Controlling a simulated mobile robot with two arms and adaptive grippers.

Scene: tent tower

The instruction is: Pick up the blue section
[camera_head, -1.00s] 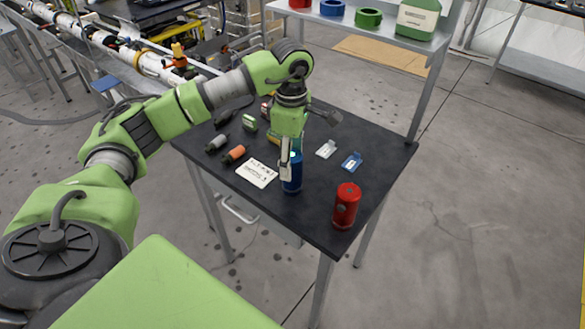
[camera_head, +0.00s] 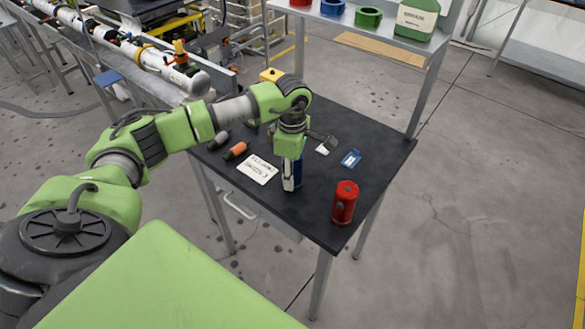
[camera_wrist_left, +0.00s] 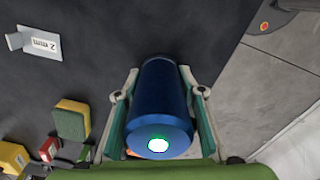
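The blue section (camera_head: 298,174) is a dark blue cylinder standing upright on the black table, near its front edge. My left gripper (camera_head: 291,187) is lowered over it from above, with a finger showing in front of it. In the left wrist view the blue section (camera_wrist_left: 162,105) lies between the two fingers of the left gripper (camera_wrist_left: 160,93), its round end with a glowing green-white spot facing the camera. The fingers are spread, with narrow gaps seen beside the cylinder. My right gripper is not in view.
A red cylinder (camera_head: 345,203) stands to the right on the black table (camera_head: 317,219). A white card (camera_head: 258,169), an orange-and-black piece (camera_head: 236,151) and a blue-and-white tag (camera_head: 351,158) lie around. A shelf (camera_head: 400,33) with coloured rings stands behind.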

